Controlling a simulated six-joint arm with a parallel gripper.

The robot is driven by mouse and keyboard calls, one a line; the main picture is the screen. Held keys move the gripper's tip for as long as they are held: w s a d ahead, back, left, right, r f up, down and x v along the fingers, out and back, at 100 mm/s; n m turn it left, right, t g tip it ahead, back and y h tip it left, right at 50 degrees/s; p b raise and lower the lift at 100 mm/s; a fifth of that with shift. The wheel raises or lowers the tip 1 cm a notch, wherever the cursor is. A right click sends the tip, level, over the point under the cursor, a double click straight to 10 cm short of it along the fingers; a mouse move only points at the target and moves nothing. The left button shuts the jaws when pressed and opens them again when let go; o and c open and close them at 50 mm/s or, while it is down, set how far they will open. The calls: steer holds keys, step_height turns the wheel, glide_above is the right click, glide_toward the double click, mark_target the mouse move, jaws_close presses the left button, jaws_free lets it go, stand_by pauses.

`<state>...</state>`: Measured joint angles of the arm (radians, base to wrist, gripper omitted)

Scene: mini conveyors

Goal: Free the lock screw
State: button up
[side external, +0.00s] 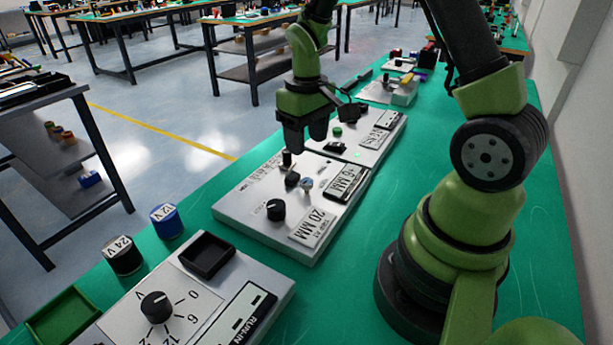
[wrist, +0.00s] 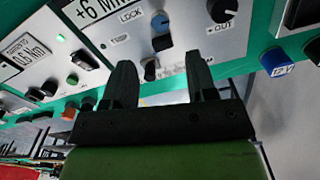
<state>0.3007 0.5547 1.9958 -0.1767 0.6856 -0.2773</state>
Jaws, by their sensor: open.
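A grey panel (side external: 240,205) carries the word LOCK, which I read in the wrist view. Beside that word is a small silvery knob (wrist: 160,22), which looks like the lock screw; it also shows in the side view (side external: 307,184). A dark knob (wrist: 162,42) sits close to it, and a short dark post (wrist: 150,70) stands near the panel's edge. My gripper (side external: 305,140) is above the panel, pointing down. In the wrist view its two fingers (wrist: 160,72) are apart with nothing held between them. The fingers look clear of the silvery knob.
A large black dial (side external: 276,210) and a "+6 MM" display (side external: 346,182) are on the same panel. A second panel (side external: 385,128) lies behind. In front are a blue 12 V cylinder (side external: 166,221), a black 24 V cylinder (side external: 122,255) and a dial unit (side external: 200,285) on the green bench.

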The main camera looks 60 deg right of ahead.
mark_target(306, 180)
step_height(306, 180, down, 10)
steer(key=m, duration=0.3)
steer(key=shift+m, duration=0.3)
steer(key=shift+r, duration=0.1)
